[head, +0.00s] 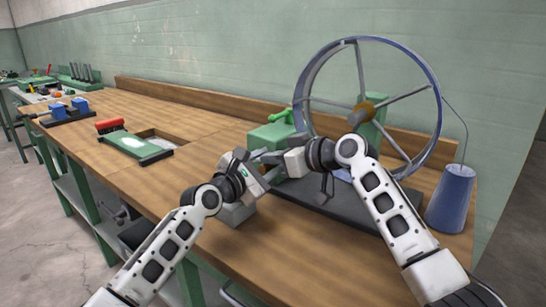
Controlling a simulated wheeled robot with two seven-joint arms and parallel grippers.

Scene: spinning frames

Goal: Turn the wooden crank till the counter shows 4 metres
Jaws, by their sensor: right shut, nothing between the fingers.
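A large blue-grey spoked wheel (440,110) stands on a dark base (340,212) at the right of the bench. A brown wooden part (361,116) sits at its hub; I cannot tell whether it is the crank. No counter reading is legible. My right gripper (262,157) is shut and empty, reaching left in front of the wheel's lower left side. My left gripper (264,166) is close beside it, and the two overlap in the picture. Its fingers are too hidden to tell open from shut.
A blue cone (452,198) stands right of the wheel, with a thin line rising from it. A green block (270,137) is behind my grippers. A green board (135,146) with a red-topped piece lies left. The wooden bench (190,185) is clear between.

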